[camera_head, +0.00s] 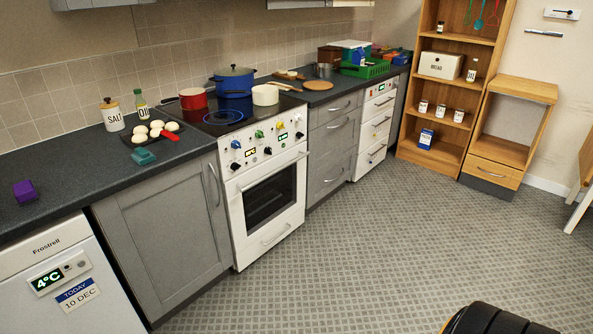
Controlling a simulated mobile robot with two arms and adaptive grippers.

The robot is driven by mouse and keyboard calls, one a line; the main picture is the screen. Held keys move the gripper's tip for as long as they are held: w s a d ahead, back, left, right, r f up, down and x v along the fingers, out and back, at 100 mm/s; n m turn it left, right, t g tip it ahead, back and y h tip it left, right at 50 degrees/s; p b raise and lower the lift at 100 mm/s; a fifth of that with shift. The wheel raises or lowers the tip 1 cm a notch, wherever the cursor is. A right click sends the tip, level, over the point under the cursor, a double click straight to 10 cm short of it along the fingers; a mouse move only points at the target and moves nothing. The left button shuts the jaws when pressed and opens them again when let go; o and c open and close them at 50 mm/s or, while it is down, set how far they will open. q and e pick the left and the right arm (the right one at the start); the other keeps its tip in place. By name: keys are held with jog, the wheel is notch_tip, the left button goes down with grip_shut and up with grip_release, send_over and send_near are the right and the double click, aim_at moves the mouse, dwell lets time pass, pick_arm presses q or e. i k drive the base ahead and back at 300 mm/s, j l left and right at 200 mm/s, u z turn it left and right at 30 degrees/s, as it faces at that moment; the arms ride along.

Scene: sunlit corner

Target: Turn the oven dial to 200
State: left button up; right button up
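The white oven (232,212) stands in the middle of the counter row, with its door shut and a dark window (270,195). Its sloping front panel has a blue dial (236,145), a green dial (259,133) and a yellow dial (280,125). Below them are several dark knobs, including one at the lower left (235,166) and one at the right (299,135). Two small lit displays sit between the knobs, the left one (250,152) amber and the right one (283,136) pale. Their readings and the dial markings are too small to read. Neither gripper is in view.
A white fridge (110,310) reading 4°C stands front left. The tiled floor (370,220) before the oven is clear. A black and yellow form (495,320) shows at the bottom right.

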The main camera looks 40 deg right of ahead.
aim_at(235, 166)
jog(key=i+l, duration=0.1)
jog(key=l, duration=0.3)
jog(key=i+l+z, duration=0.1)
jog(key=l, duration=0.35)
jog(key=i+l, duration=0.15)
jog(key=l, duration=0.25)
jog(key=i+l, duration=0.1)
jog(key=l, duration=0.35)
jog(key=i+l+z, duration=0.1)
jog(key=l, duration=0.3)
jog(key=i+l, duration=0.2)
jog(key=l, duration=0.2)
jog(key=i+l, duration=0.1)
jog(key=l, duration=0.3)
jog(key=z, duration=0.05)
